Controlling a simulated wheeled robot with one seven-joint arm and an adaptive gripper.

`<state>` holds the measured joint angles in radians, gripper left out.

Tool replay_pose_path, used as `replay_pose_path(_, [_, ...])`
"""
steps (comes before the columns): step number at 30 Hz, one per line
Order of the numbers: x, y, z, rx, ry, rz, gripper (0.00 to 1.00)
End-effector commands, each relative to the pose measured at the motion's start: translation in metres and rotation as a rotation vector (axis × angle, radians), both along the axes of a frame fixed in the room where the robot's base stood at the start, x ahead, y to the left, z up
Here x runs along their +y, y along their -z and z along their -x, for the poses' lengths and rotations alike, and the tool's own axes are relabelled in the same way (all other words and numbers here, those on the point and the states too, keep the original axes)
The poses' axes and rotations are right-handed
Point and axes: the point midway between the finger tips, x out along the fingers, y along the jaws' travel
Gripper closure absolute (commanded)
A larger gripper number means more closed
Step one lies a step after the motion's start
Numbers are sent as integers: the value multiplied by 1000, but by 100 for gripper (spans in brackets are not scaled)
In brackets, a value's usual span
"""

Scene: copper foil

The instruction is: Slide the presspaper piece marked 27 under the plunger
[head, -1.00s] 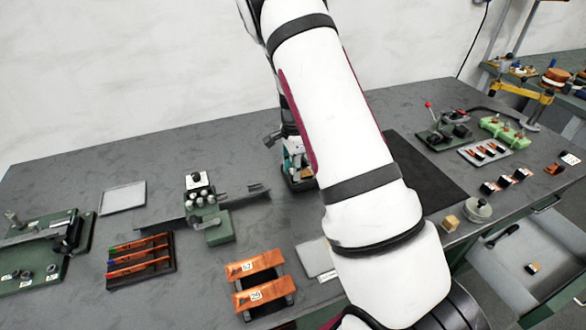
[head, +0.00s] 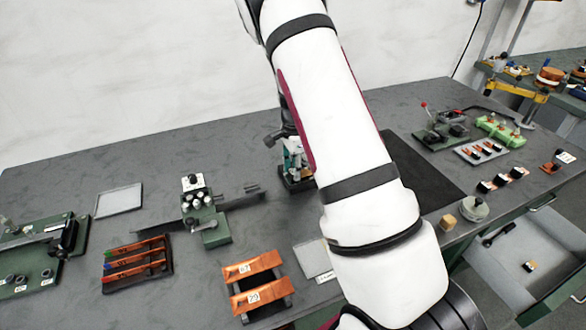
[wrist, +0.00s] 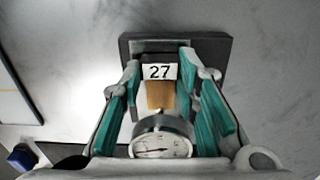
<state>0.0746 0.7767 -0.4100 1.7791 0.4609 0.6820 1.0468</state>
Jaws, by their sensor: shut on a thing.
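The presspaper piece marked 27 is a tan strip (wrist: 160,96) with a white number label at its far end in the wrist view. My gripper (wrist: 160,73) has its teal fingers on either side of the piece and is shut on it. A round dial gauge (wrist: 161,144) with a white face shows below the tan strip, and a dark block (wrist: 215,50) lies beyond the fingertips. The plunger is not clear, and I cannot tell whether the piece touches the gauge. In the head view my gripper (head: 294,160) is mostly hidden behind my arm.
A green fixture with white knobs (head: 205,213) stands left of my arm. Two copper strips (head: 254,265) lie on a dark holder in front. A wooden block (head: 448,222) and a round grey weight (head: 475,208) sit near the right edge. A grey tray (head: 119,200) lies at left.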

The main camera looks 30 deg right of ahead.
Motion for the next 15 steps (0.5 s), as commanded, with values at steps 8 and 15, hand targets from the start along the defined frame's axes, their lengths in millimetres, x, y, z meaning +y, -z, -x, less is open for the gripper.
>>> replay_pose_path(8, [-3, 0, 1, 0, 0, 0, 92])
replay_pose_path(15, [-6, 0, 1, 0, 0, 0, 92])
